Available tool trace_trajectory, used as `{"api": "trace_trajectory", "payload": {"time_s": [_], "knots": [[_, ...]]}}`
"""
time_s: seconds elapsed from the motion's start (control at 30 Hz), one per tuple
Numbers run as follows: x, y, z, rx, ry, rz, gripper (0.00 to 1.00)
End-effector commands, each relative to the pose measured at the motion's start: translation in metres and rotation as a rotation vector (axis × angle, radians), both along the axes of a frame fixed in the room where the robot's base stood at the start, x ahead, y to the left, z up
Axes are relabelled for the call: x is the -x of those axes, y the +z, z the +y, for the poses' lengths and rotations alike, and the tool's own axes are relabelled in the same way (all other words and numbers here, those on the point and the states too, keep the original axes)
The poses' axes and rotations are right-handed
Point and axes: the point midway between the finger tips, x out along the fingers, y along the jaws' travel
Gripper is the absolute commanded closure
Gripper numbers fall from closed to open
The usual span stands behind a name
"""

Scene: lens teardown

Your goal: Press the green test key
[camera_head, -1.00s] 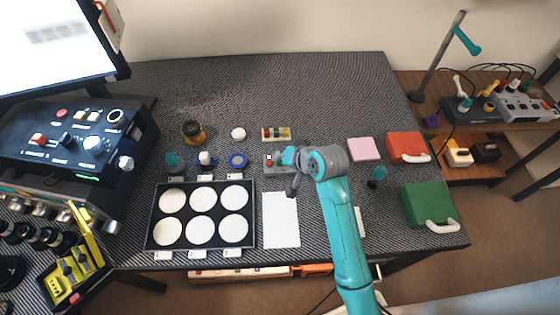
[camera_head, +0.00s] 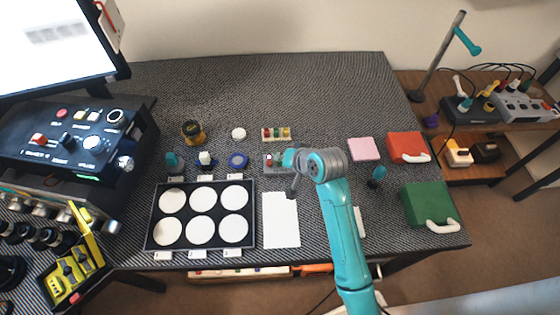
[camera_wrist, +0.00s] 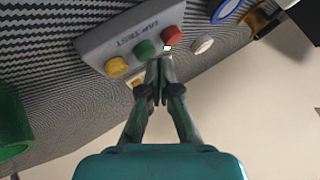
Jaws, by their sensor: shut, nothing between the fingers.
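The grey test box (camera_wrist: 130,35) carries a yellow key (camera_wrist: 116,67), the green test key (camera_wrist: 144,50) and a red key (camera_wrist: 172,35) in a row. My gripper (camera_wrist: 159,62) is shut and empty. Its tips appear just beside the green key in the wrist view; I cannot tell whether they touch the box. In the head view my gripper (camera_head: 291,194) points down near the white sheet's right edge.
The white sheet (camera_head: 280,225) lies in front of the box. A strip of coloured blocks (camera_head: 276,134) lies behind it, a blue ring (camera_head: 238,160) to its left. A black tray (camera_head: 210,248) is at left front; a pink block (camera_head: 363,149) and red and green boxes (camera_head: 405,145) (camera_head: 425,203) are right.

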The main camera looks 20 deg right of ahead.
Motion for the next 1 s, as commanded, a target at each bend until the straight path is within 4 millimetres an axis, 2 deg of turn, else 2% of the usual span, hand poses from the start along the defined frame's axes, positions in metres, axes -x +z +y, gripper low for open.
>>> {"api": "trace_trajectory", "payload": {"time_s": [1.0], "knots": [[0.0001,-0.0081,0.0001,0.0,0.001,0.002,1.0]]}}
